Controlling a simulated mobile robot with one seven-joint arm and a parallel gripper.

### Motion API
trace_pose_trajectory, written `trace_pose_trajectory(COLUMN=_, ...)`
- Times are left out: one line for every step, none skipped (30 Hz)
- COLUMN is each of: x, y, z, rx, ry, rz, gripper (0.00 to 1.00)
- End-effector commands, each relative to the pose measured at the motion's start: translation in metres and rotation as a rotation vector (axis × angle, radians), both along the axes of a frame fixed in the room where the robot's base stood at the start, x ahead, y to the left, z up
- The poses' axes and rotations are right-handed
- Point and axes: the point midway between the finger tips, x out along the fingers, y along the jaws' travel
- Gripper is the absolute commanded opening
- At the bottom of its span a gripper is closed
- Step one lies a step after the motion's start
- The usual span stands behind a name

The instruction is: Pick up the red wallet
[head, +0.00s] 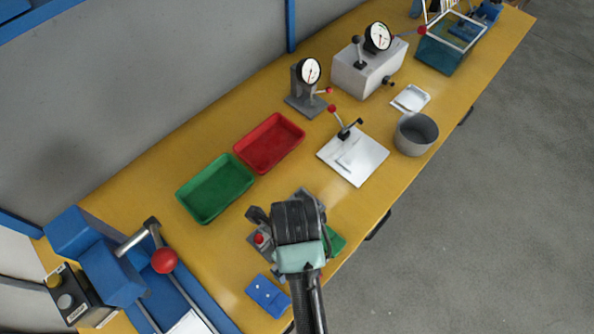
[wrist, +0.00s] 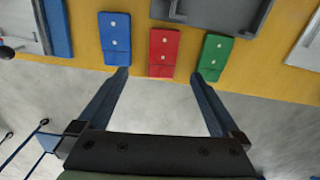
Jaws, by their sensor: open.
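The red wallet (wrist: 163,52) lies flat on the yellow table near its front edge in the wrist view, with two pale studs on it. A blue wallet (wrist: 116,38) lies to its left and a green wallet (wrist: 214,54) to its right. My gripper (wrist: 160,80) is open and empty. Its fingers point toward the wallets, with the red one between and beyond the tips. In the head view my gripper and arm (head: 300,235) hide the red wallet; the blue wallet (head: 268,296) and part of the green wallet (head: 333,242) show.
A dark grey fixture (wrist: 212,12) stands just behind the red and green wallets. A red tray (head: 270,143) and a green tray (head: 216,188) sit farther back. A blue machine with a red-knobbed lever (head: 164,260) is at the left. A grey pot (head: 415,133) stands near the table edge.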

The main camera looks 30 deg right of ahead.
Motion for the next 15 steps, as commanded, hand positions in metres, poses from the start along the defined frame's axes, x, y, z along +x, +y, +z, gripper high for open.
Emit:
trace_pose_trajectory(x=-0.001, y=0.000, z=-0.012, rx=0.002, ry=0.005, rz=0.000, gripper=1.00)
trace_pose_trajectory(x=-0.001, y=0.000, z=-0.017, rx=0.001, ry=0.004, rz=0.000, gripper=1.00)
trace_pose_trajectory(x=-0.001, y=0.000, z=-0.025, rx=0.001, ry=0.004, rz=0.001, gripper=1.00)
trace_pose_trajectory(x=-0.001, y=0.000, z=-0.029, rx=0.001, ry=0.003, rz=0.001, gripper=1.00)
trace_pose_trajectory(x=0.000, y=0.000, z=-0.034, rx=0.000, ry=0.002, rz=0.001, gripper=1.00)
trace_pose_trajectory(x=0.000, y=0.000, z=-0.039, rx=0.000, ry=0.001, rz=0.001, gripper=1.00)
trace_pose_trajectory(x=0.000, y=-0.001, z=-0.042, rx=0.000, ry=0.000, rz=0.001, gripper=1.00)
trace_pose_trajectory(x=0.000, y=-0.001, z=-0.045, rx=0.000, ry=0.000, rz=0.001, gripper=1.00)
trace_pose_trajectory(x=0.000, y=-0.001, z=-0.047, rx=-0.001, ry=0.000, rz=0.001, gripper=1.00)
trace_pose_trajectory(x=0.000, y=-0.001, z=-0.049, rx=-0.001, ry=-0.002, rz=0.001, gripper=1.00)
trace_pose_trajectory(x=0.000, y=-0.001, z=-0.050, rx=-0.001, ry=-0.003, rz=0.001, gripper=1.00)
trace_pose_trajectory(x=0.000, y=-0.001, z=-0.052, rx=0.000, ry=-0.001, rz=0.001, gripper=1.00)
trace_pose_trajectory(x=-0.001, y=-0.002, z=-0.055, rx=-0.001, ry=0.000, rz=0.001, gripper=1.00)
trace_pose_trajectory(x=-0.001, y=-0.003, z=-0.057, rx=-0.001, ry=0.000, rz=0.001, gripper=1.00)
trace_pose_trajectory(x=-0.002, y=-0.004, z=-0.063, rx=0.000, ry=0.001, rz=0.001, gripper=1.00)
